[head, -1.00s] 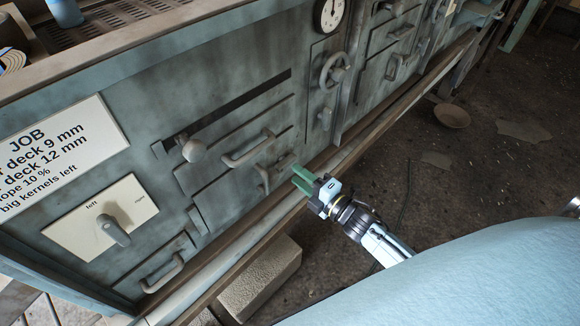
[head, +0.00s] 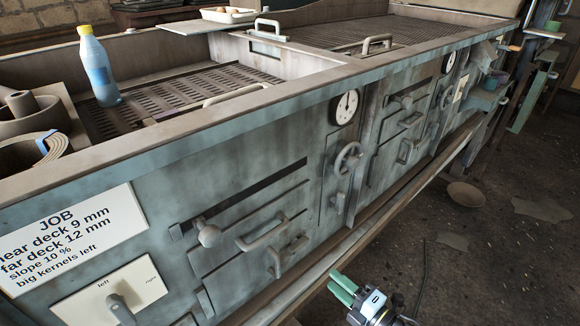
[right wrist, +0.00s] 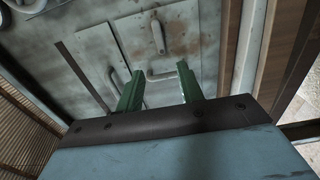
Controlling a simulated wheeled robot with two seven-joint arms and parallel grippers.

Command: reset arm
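My right gripper (head: 345,288) is at the bottom of the head view, in front of the machine's lower edge and apart from the panel. Its two green fingers also show in the right wrist view (right wrist: 158,88), spread apart with nothing between them. Beyond them in that view are a bar handle (right wrist: 165,75) and a lever (right wrist: 157,36) on the grey panel. My left gripper is in neither view.
The machine front carries a job sign (head: 70,240), a left/right selector lever (head: 121,308), a ball-knob lever (head: 208,234), a handwheel (head: 348,158) and a dial (head: 345,106). A blue bottle (head: 98,68) stands on top. Floor at right is mostly clear, with a bowl (head: 464,193).

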